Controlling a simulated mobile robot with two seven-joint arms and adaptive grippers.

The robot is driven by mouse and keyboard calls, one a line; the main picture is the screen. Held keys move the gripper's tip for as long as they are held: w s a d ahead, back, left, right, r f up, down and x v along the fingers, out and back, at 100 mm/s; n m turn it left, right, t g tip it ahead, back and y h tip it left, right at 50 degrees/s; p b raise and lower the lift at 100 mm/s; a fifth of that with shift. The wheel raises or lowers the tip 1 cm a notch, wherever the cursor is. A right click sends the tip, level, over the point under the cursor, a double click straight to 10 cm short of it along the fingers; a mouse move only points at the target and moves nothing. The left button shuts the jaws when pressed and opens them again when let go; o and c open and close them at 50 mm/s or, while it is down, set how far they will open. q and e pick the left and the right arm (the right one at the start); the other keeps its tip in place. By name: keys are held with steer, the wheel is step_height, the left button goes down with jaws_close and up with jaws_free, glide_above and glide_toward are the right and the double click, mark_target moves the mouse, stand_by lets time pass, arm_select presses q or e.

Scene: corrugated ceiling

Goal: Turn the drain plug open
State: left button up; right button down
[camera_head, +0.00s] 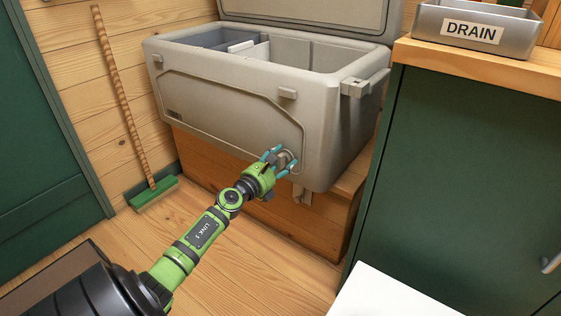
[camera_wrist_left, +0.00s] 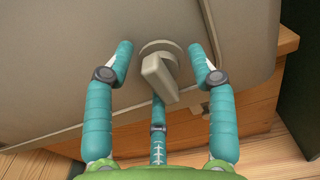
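The drain plug (camera_wrist_left: 160,70) is a grey-beige round disc with a flat handle, on the lower front of the beige cooler (camera_head: 235,105). In the head view the plug (camera_head: 287,158) sits near the cooler's lower right corner, partly covered by my fingers. My left gripper (camera_head: 279,159) is at the plug, with its teal fingers spread. In the left wrist view the left gripper (camera_wrist_left: 160,66) has one finger on each side of the plug and gaps show between them and it. A third finger lies below the handle; whether it touches cannot be told. My right gripper is not in view.
The cooler's lid stands open, and it rests on a wooden bench (camera_head: 330,215). A green cabinet (camera_head: 460,180) stands close on the right, with a metal bin labelled DRAIN (camera_head: 475,30) on top. A broom (camera_head: 152,190) leans against the left wall.

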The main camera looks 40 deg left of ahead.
arm_select(q)
steer(key=c, duration=0.9)
